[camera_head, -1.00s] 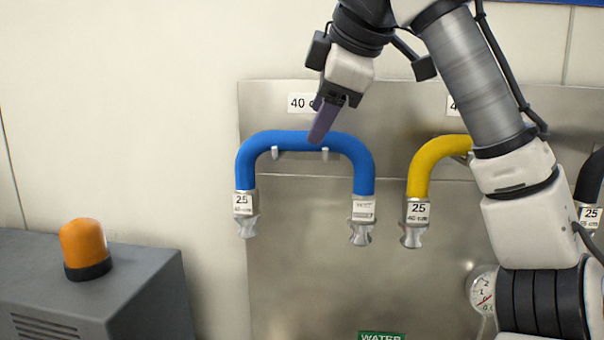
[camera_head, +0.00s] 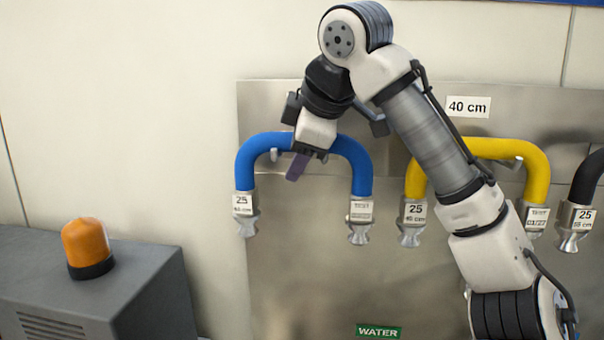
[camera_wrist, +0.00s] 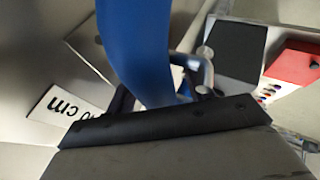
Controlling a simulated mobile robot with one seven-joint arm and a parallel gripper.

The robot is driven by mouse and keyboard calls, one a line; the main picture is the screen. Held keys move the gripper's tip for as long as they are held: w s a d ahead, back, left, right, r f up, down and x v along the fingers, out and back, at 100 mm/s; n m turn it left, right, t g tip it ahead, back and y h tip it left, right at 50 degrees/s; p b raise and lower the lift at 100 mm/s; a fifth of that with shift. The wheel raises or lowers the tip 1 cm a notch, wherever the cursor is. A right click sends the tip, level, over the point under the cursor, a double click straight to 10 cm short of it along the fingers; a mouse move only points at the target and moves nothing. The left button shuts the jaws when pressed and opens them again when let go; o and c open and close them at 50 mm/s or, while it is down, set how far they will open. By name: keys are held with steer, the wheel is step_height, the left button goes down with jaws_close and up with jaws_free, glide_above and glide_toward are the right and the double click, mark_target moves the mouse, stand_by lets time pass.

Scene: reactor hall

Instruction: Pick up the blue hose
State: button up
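The blue hose (camera_head: 262,147) is an upside-down U with metal end couplings and white "25" tags. In the head view it hangs at the upper left of a steel panel, over a peg. My gripper (camera_head: 299,167) is at the top of its arch, with a purplish finger in front of the tube and pointing down. The gripper hides the middle of the arch. In the wrist view the blue hose (camera_wrist: 135,45) runs down behind the dark finger edge (camera_wrist: 170,122). The other finger is not clearly seen, so I cannot tell whether the gripper is closed on the tube.
The steel panel (camera_head: 300,270) also carries a yellow hose (camera_head: 535,165) and a black hose (camera_head: 587,180) to the right. A green WATER label (camera_head: 378,331) is low on it. A grey cabinet (camera_head: 140,290) with an orange lamp (camera_head: 85,243) stands at the left.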

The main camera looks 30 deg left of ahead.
jaws_close()
steer(key=shift+r, duration=0.2)
